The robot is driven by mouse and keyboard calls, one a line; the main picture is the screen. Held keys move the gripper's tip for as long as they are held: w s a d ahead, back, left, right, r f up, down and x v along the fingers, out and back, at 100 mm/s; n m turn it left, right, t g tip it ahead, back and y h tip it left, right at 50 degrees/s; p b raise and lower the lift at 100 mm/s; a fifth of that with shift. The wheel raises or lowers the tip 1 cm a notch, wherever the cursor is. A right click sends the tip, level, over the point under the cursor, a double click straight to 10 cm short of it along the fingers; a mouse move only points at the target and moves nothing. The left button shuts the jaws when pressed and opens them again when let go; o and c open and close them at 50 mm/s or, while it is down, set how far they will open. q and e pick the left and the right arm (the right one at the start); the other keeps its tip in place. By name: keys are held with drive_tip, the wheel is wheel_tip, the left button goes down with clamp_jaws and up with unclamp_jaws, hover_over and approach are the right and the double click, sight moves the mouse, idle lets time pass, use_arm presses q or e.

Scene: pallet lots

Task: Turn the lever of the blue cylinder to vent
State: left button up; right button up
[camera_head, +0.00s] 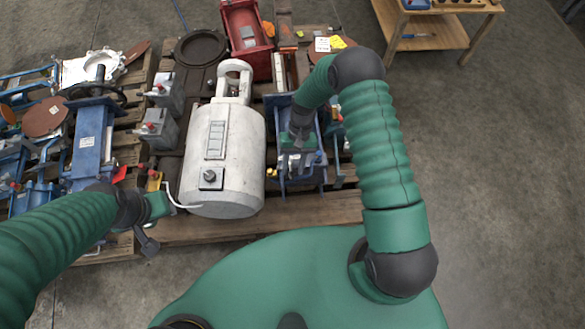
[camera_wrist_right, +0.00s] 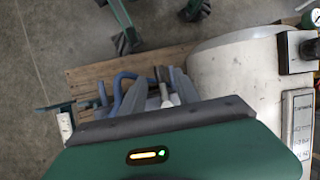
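A blue cylinder assembly (camera_head: 300,172) stands on the wooden pallet, right of a large white tank. My right gripper (camera_head: 297,143) is above it, seen from behind, and hides its upper part. In the right wrist view the two grey fingers (camera_wrist_right: 162,88) are apart, with a slim pale lever-like piece (camera_wrist_right: 165,97) showing between them; I cannot tell whether they touch it. Blue parts (camera_wrist_right: 120,92) show beside the fingers. The lever's setting cannot be read. My left gripper (camera_head: 148,240) is low at the pallet's front edge, too small and dark to tell its opening.
The white tank (camera_head: 225,160) stands close left of the right gripper; it also shows in the wrist view (camera_wrist_right: 235,75). Another blue assembly (camera_head: 90,145) and several grey boxes stand further left. A red bin (camera_head: 246,40) is at the back. The floor to the right is clear.

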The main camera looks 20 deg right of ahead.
drive_tip(key=p+v, duration=0.3)
drive_tip(key=v, duration=1.2)
drive_tip(key=s+a+r+n+t+h, duration=0.1)
drive_tip(key=s+r+n+t+h, duration=0.35)
drive_tip(key=s+r, duration=0.85)
wheel_tip(320, 180, up, 20)
drive_tip(key=m+t+y+p, duration=0.1)
drive_tip(key=t+p, duration=0.1)
drive_tip(key=p, duration=1.8)
drive_tip(key=shift+s+a, duration=0.25)
drive_tip(key=shift+m, duration=0.25)
